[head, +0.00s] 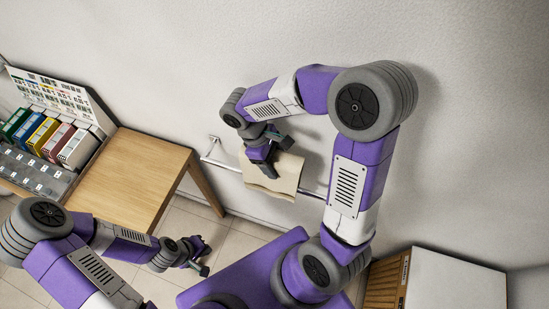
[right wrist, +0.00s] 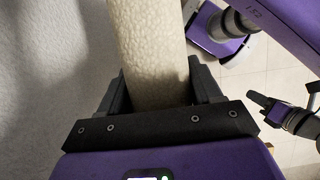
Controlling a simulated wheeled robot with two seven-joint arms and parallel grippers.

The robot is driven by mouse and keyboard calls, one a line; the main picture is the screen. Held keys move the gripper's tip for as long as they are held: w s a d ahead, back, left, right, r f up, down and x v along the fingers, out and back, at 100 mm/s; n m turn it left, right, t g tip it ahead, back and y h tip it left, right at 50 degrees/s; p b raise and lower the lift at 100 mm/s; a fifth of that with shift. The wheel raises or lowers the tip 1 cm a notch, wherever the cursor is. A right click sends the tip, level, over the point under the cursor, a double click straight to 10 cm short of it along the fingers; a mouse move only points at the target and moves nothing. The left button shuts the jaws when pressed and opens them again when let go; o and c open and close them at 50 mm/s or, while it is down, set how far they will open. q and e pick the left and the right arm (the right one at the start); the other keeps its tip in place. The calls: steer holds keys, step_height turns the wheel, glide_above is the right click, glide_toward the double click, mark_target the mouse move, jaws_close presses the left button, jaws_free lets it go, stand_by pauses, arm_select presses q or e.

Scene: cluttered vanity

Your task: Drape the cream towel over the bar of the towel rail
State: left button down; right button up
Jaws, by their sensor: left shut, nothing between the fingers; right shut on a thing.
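The cream towel (head: 287,172) is at the wall-mounted towel rail (head: 226,166), whose bar shows on both sides of it. The cloth hides the middle of the bar; I cannot tell how much hangs behind it. My right gripper (head: 262,160) is at the towel's upper left part, shut on it. In the right wrist view, the textured towel (right wrist: 150,45) runs between the two fingers of my right gripper (right wrist: 162,92). My left gripper (head: 203,268) is low over the floor, left of the rail, shut and empty; it also shows at the right wrist view's right edge (right wrist: 285,112).
A wooden table (head: 135,180) stands left of the rail, with colored binders (head: 45,137) and a grey tray (head: 30,172) to its left. A white-topped wooden cabinet (head: 450,285) is at the lower right. Plain wall surrounds the rail.

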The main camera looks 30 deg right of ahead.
steer(key=shift+f+b, duration=5.6)
steer(key=shift+f, duration=2.25)
steer(key=o, duration=1.6)
steer(key=shift+r, duration=0.1)
steer(key=p+v, duration=0.1)
steer(key=v, duration=0.6)
steer(key=shift+w+a+r, duration=0.1)
steer(key=shift+r, duration=0.1)
